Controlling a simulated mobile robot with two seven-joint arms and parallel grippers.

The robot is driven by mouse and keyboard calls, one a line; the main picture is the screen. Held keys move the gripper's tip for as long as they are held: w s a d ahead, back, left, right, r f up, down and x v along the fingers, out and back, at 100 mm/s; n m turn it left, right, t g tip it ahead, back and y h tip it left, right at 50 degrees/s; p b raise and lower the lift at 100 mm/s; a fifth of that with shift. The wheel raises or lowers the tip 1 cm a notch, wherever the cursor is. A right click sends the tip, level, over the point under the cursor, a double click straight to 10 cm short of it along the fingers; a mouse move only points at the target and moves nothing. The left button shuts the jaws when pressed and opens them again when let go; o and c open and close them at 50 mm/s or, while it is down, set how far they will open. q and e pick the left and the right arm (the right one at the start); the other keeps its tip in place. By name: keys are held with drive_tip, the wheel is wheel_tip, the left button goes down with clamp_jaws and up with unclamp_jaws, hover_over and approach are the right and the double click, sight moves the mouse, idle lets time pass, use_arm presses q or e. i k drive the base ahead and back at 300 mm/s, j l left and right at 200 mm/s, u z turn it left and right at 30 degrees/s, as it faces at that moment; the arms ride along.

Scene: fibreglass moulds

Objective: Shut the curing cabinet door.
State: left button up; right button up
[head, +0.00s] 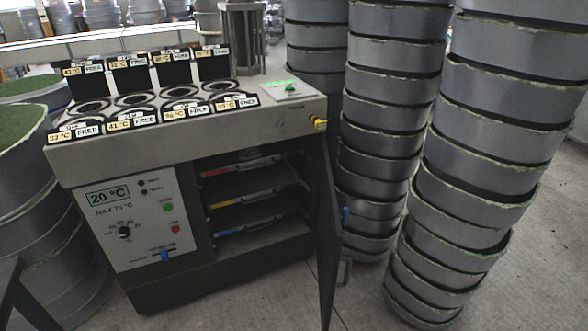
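The curing cabinet (180,270) stands in the middle left of the head view. Its dark door (327,225) is open, hinged at the right side of the opening and swung out toward me, so I see it nearly edge-on. Inside the opening are shelves with red (217,172), yellow (220,205) and blue (228,230) marked fronts. Neither of my grippers is in view.
Tall stacks of grey ring moulds (385,100) (490,130) stand close right of the door. More grey drums (35,200) stand at the left. A control panel (135,215) reads 20 °C. Bare concrete floor (240,308) lies in front of the cabinet.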

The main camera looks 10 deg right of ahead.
sight(329, 236)
drive_tip(key=k+l, duration=0.1)
drive_tip(key=l, duration=0.35)
drive_tip(key=k+l, duration=0.15)
drive_tip(key=l, duration=0.35)
drive_tip(key=k+l, duration=0.1)
drive_tip(key=l, duration=0.35)
drive_tip(key=i+l, duration=0.6)
